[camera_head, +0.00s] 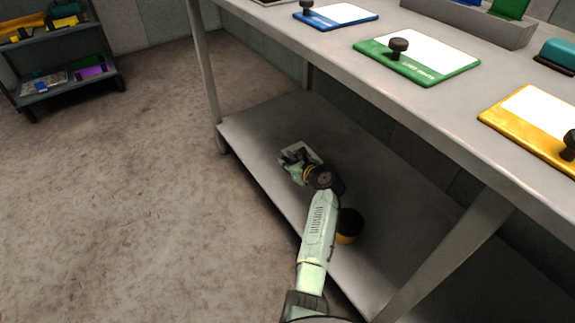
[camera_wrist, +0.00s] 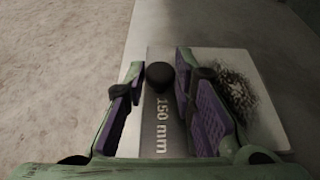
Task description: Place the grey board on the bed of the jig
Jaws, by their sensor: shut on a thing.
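The grey board (camera_wrist: 215,62) lies under my gripper (camera_wrist: 160,72) in the wrist view. It has a grey strip marked "150 mm", a black knob (camera_wrist: 160,76) and a pale area with a dark, speckled patch. My gripper's purple-padded fingers are on either side of the knob, shut on it. In the head view, my gripper (camera_head: 294,163) is over the lower shelf of the bench, with part of the grey board (camera_head: 314,153) showing beyond it. I cannot tell if the board touches the shelf. I cannot make out the jig in either view.
Blue (camera_head: 336,15), green (camera_head: 428,65) and yellow (camera_head: 530,118) boards with black knobs lie on the benchtop (camera_head: 350,75) above the shelf (camera_head: 260,125). A grey rack (camera_head: 480,22) stands behind them. A black-and-yellow round thing (camera_head: 348,226) is beside my arm. A cart (camera_head: 60,55) stands far left.

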